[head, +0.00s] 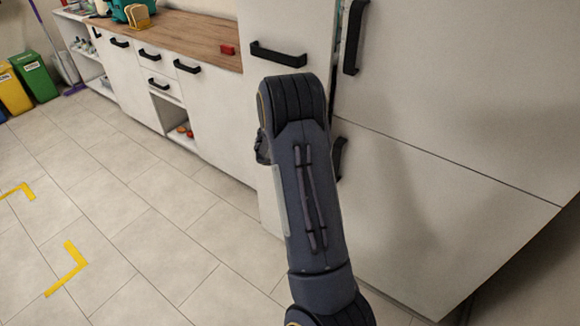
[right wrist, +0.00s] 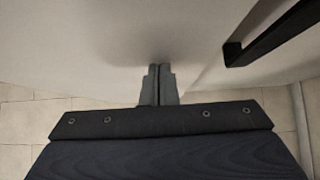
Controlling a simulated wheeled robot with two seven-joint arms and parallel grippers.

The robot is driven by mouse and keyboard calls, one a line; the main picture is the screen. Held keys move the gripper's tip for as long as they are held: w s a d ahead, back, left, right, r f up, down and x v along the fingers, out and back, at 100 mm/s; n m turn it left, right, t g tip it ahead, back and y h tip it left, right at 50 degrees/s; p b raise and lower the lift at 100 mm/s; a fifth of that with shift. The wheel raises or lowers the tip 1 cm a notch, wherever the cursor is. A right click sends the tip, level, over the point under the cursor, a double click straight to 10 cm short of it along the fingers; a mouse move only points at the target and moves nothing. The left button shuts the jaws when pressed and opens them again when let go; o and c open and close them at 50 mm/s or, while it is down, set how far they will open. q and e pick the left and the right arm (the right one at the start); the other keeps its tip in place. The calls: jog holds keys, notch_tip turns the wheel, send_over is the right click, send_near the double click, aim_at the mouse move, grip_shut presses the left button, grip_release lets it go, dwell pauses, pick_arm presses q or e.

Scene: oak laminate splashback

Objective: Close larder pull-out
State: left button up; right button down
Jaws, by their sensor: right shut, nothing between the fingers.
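The larder pull-out has a tall, narrow white front (head: 285,18) with a black bar handle (head: 278,55) in the head view. A narrow gap with a bit of teal shows along its right edge, so it appears slightly open. My right arm covers much of its lower front. In the right wrist view, my right gripper (right wrist: 158,86) is shut and empty, with its fingertips at or close to a plain white panel (right wrist: 100,40); I cannot tell if they touch. The arm hides this gripper in the head view. My left gripper is out of view.
Tall white doors (head: 450,90) with black vertical handles stand to the right. A black handle (right wrist: 275,32) juts out near the right gripper. White base cabinets (head: 205,115) under a wooden worktop (head: 180,32) run left.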

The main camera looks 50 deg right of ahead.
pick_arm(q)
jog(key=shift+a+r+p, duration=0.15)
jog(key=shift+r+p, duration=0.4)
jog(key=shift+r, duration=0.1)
pick_arm(e)
jog(key=d, duration=0.4)
jog(key=shift+w+d+r, duration=0.15)
jog(key=shift+w+d, duration=0.05)
jog(key=shift+d, duration=0.05)
jog(key=shift+d+r, duration=0.1)
jog(key=shift+r, duration=0.05)
